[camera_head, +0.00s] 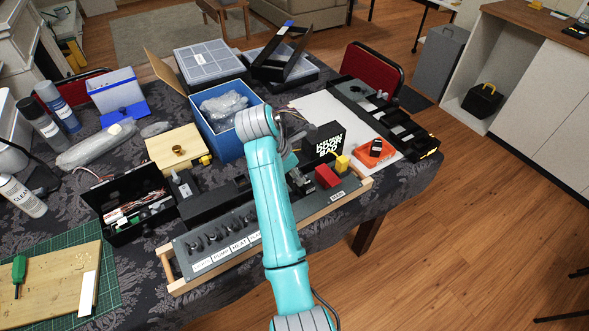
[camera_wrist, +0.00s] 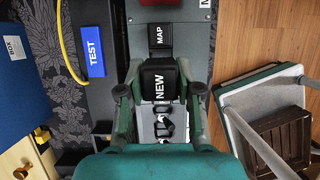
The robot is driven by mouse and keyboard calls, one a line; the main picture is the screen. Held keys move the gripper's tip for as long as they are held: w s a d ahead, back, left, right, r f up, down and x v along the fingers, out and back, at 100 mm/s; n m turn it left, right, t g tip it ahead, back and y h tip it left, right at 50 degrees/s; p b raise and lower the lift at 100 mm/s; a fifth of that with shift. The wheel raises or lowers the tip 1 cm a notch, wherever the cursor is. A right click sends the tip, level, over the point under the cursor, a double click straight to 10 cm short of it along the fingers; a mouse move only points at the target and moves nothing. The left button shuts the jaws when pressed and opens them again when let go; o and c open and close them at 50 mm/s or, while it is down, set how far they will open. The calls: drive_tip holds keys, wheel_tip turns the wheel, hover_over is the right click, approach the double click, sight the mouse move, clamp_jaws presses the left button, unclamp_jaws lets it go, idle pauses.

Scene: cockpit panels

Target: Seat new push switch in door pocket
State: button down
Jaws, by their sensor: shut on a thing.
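In the wrist view my gripper (camera_wrist: 158,88) is shut on a black block, the new push switch (camera_wrist: 160,80), with "NEW" in white on its face. The switch sits between the two fingers over the grey panel (camera_wrist: 192,35). A black piece marked "MAP" (camera_wrist: 160,34) lies just beyond the switch on that panel. I cannot tell whether the switch is seated or held above the panel. In the head view the long grey panel (camera_head: 215,243), with several knobs and white labels, runs beneath my arm. My arm largely hides the gripper and switch there. I cannot clearly identify the door pocket.
A red block (camera_head: 327,176) and a yellow piece (camera_head: 342,163) stand near the panel's right end. An orange tray (camera_head: 373,153) lies behind them. A blue box (camera_head: 224,137) stands behind my arm. A blue "TEST" label (camera_wrist: 90,52) and yellow cord (camera_wrist: 64,45) are left of the gripper.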

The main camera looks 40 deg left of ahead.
sight(295, 183)
drive_tip(key=shift+f, duration=2.1)
drive_tip(key=shift+f, duration=1.75)
drive_tip(key=c, duration=0.7)
unclamp_jaws()
drive_tip(key=shift+v, duration=3.75)
